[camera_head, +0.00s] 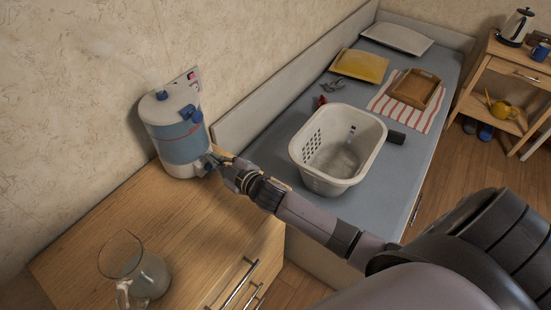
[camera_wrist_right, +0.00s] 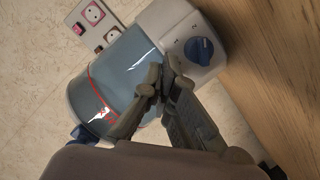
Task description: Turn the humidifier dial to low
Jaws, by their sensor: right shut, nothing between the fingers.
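The humidifier (camera_head: 180,145) stands on the wooden cabinet against the wall, with a white base and a blue-grey water tank. In the right wrist view the humidifier (camera_wrist_right: 130,68) appears tilted. My right gripper (camera_head: 226,163) is at the humidifier's lower front right. In the right wrist view its fingertips (camera_wrist_right: 163,82) are together and empty, beside the dial and apart from it in the picture. My left gripper is not in view.
A glass jug (camera_head: 135,268) stands at the cabinet's (camera_head: 187,232) front. A white laundry basket (camera_head: 340,148) is on the bed to the right, near a tray (camera_head: 414,88) on a striped cloth. A wall socket (camera_wrist_right: 92,18) is behind the humidifier.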

